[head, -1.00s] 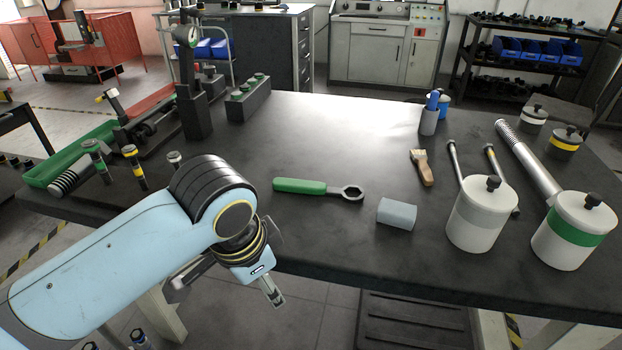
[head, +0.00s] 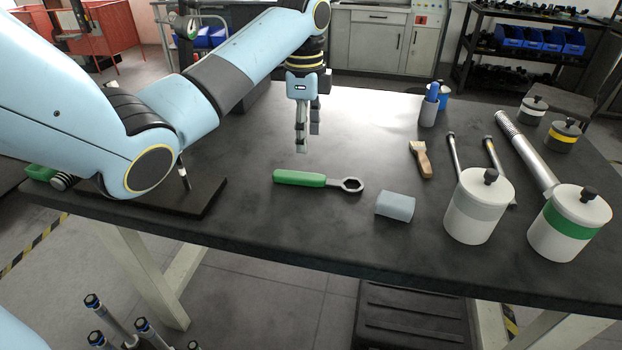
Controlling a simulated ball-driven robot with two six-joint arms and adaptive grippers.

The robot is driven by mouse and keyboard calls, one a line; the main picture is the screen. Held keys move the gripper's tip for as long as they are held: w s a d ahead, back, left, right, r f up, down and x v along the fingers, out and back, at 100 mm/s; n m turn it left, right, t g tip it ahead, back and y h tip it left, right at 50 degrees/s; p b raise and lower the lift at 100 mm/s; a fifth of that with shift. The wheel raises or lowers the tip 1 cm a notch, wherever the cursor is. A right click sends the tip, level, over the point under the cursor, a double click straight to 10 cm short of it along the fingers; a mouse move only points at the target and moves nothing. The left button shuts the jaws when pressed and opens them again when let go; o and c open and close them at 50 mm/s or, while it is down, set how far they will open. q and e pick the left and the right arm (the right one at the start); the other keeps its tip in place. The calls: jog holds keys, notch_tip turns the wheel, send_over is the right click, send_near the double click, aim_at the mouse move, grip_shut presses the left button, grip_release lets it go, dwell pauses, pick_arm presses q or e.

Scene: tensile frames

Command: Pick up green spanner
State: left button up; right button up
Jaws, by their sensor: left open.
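The green spanner (head: 304,179) lies flat on the dark tabletop near the middle. Its green handle points left and its grey metal ring end points right. My left gripper (head: 307,143) hangs above the table with its fingers pointing down, behind and above the spanner's handle in the head view. It is open with nothing between its fingers, and it does not touch the spanner. My right gripper is not in view.
A wooden-handled brush (head: 420,160), a white jar with a grey band (head: 478,208) and a green-banded jar (head: 568,224) stand or lie farther right. The tabletop (head: 360,120) behind the spanner is clear.

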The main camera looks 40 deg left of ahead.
aim_at(304, 175)
pick_arm(q)
jog(key=f, duration=0.7)
jog(key=f+b, duration=0.1)
jog(key=f, duration=0.2)
jog(key=shift+a+f, duration=0.2)
jog(key=shift+a, duration=0.05)
grip_shut()
